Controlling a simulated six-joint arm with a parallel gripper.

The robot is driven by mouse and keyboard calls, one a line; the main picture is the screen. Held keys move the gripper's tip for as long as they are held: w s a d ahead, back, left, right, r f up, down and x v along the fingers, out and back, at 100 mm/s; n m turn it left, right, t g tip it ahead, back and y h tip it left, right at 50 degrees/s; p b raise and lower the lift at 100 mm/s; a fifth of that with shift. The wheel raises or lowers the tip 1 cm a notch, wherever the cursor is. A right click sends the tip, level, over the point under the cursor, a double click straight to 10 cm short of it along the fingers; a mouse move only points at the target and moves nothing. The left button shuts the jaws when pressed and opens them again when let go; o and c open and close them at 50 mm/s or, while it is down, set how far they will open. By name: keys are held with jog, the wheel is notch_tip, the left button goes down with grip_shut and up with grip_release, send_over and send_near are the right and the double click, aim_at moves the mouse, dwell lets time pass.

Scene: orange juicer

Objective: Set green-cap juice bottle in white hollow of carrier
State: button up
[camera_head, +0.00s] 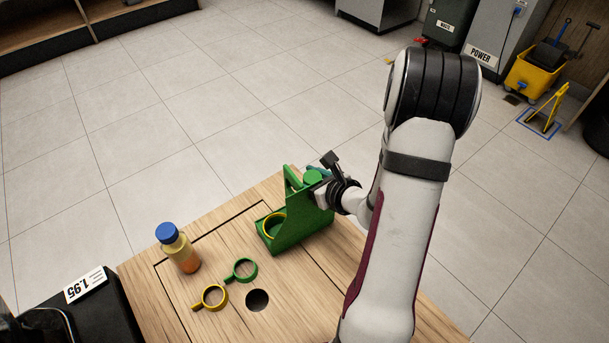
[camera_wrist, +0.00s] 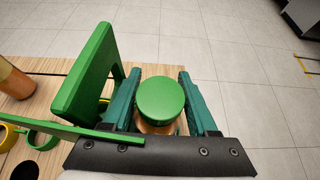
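The green-cap juice bottle (camera_wrist: 160,98) is upright between the two dark teal fingers of my gripper (camera_wrist: 160,78); its orange body shows just below the cap. In the head view its green cap (camera_head: 313,176) shows behind the carrier's handle side, and my gripper (camera_head: 322,186) reaches it from the right. The green carrier (camera_head: 302,230) stands on the table, its handle panel (camera_wrist: 88,75) just left of the bottle in the wrist view. A yellow-rimmed hollow (camera_head: 265,228) faces the near left. The white hollow is hidden, and I cannot tell whether the bottle's base is inside it.
A blue-cap juice bottle (camera_head: 178,248) stands on the wooden table (camera_head: 225,300) at left. A green ring holder (camera_head: 241,270) and a yellow ring holder (camera_head: 212,297) lie nearer, beside a dark round hole (camera_head: 257,300). The table's far edge is close behind the carrier.

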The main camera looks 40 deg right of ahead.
jog(key=v, duration=0.7)
jog(key=shift+s+r, duration=0.2)
dwell(1.3)
